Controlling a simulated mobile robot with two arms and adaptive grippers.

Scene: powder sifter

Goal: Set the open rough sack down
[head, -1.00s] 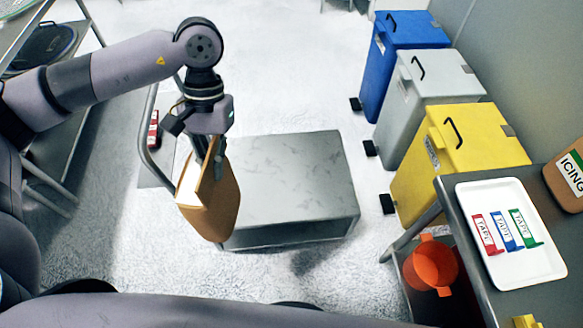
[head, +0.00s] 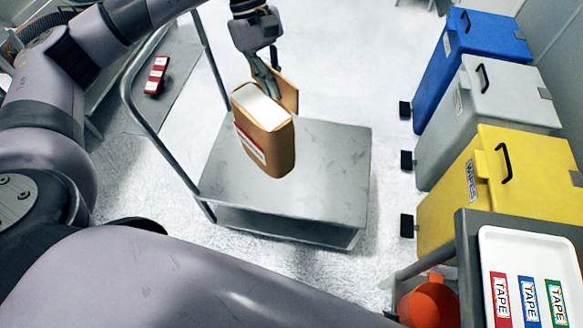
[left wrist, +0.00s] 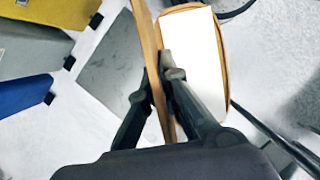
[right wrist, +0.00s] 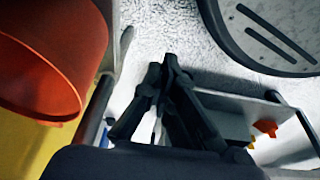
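The open rough sack (head: 272,150) is brown, with white powder in its mouth and a red-and-white label on its side. My left gripper (head: 272,85) is shut on its raised flap. The sack hangs slightly tilted over the grey trolley top (head: 325,185), apparently above it. In the left wrist view the fingertips (left wrist: 163,78) pinch the flap beside the sack's white opening (left wrist: 193,65). My right gripper is out of the head view. In the right wrist view its fingertips (right wrist: 170,68) meet with nothing visible between them.
Blue (head: 480,50), grey (head: 490,95) and yellow (head: 520,175) bins stand at the right. A side cart holds a white tray (head: 535,240) of tape. An orange bucket (head: 430,303) sits below; it is close in the right wrist view (right wrist: 50,60). A trolley handle (head: 160,140) rises at left.

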